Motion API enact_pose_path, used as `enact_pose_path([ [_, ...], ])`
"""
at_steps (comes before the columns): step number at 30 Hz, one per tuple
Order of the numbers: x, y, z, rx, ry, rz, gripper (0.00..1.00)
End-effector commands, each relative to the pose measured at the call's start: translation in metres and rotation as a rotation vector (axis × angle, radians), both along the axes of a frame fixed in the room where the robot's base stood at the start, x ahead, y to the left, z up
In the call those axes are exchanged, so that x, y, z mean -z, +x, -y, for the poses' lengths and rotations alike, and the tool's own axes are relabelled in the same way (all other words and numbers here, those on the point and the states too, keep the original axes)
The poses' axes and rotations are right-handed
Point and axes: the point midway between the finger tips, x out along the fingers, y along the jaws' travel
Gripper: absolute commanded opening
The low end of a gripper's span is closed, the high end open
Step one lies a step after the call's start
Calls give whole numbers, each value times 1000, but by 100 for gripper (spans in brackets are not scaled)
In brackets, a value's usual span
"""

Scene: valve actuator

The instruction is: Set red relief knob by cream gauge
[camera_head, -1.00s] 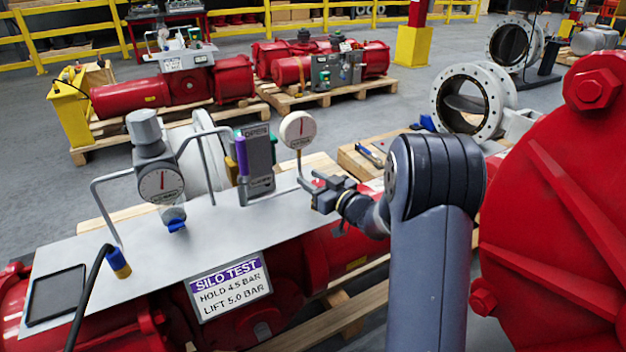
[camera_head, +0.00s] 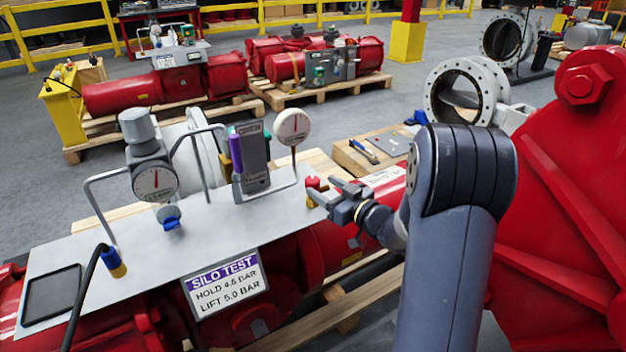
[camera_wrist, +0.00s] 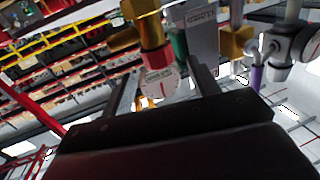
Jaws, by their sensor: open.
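The red relief knob (camera_head: 313,183) sits at the right end of the grey panel, below the round cream gauge (camera_head: 292,127) on its bent pipe. The gauge's red needle points about straight up; its figures are too small to read. My gripper (camera_head: 328,193) is open, its fingers pointing at the knob from the right, close to it; contact cannot be told. In the wrist view, a red-sided part with a white, marked face, seemingly the knob (camera_wrist: 158,58), shows on a brass body between and beyond my open fingers (camera_wrist: 165,88).
A second gauge (camera_head: 155,181) stands at the panel's left. A grey block (camera_head: 251,158) with a purple handle stands left of the cream gauge. A sign (camera_head: 225,284) reads HOLD 4.5 BAR, LIFT 5.0 BAR. A large red flanged body (camera_head: 560,200) is at the right.

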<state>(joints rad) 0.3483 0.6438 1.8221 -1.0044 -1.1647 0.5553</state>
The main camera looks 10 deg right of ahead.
Motion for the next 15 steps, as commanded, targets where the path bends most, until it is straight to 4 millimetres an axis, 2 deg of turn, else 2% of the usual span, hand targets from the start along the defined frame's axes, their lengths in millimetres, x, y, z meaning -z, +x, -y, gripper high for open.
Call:
enact_pose_path([
  [3, 0, -18, 12, 3, 1, -1, 57],
  [6, 0, -28, 17, 3, 1, -1, 57],
  [15, 0, -34, 20, -1, 1, 1, 57],
])
